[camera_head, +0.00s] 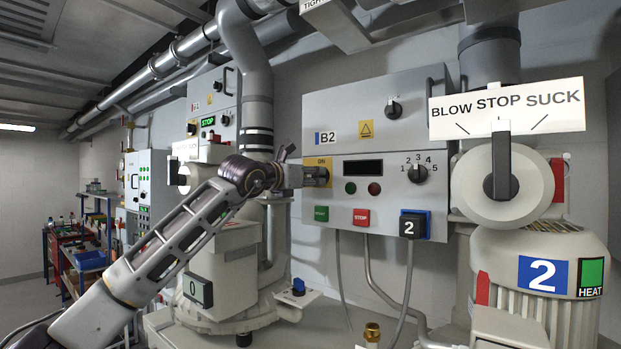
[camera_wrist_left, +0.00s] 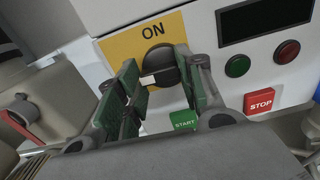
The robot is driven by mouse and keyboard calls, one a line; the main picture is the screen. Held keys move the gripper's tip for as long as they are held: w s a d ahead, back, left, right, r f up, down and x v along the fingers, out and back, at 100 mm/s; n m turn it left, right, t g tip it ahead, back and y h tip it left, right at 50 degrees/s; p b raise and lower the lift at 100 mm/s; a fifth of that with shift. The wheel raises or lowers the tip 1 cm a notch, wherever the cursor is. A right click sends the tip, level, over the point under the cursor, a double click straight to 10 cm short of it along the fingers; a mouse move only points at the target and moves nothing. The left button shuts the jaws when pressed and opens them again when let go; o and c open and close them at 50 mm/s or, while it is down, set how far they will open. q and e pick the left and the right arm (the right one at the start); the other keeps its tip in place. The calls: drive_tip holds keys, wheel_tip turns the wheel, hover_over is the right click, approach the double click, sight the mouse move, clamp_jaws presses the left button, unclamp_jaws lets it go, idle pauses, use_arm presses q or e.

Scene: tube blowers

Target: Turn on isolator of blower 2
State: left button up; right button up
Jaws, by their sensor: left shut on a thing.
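The grey control box of blower 2 (camera_head: 285,113), marked B2, hangs in the middle of the head view. Its isolator is a black knob on a yellow plate (camera_head: 318,162) at the box's lower left. In the left wrist view the black knob (camera_wrist_left: 160,62) sits below the word ON on the yellow plate (camera_wrist_left: 124,46). My left gripper (camera_head: 314,177) is at the knob, its fingers (camera_wrist_left: 155,80) on either side and shut on it. My right gripper is not in view.
Blower 2 (camera_head: 500,262) stands at the right. Another blower (camera_head: 218,262) stands below my left arm.

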use_arm(q)
drive_tip(key=shift+m, duration=0.4)
drive_tip(key=shift+m+b, duration=0.6)
drive_tip(key=shift+m, duration=0.6)
drive_tip(key=m, duration=1.4)
drive_tip(key=shift+s+d+r, duration=0.15)
drive_tip(key=shift+d+r, duration=0.1)
drive_tip(key=shift+f+m, duration=0.1)
drive_tip(key=shift+m, duration=0.2)
drive_tip(key=o, duration=1)
drive_tip(key=shift+s+a, duration=0.1)
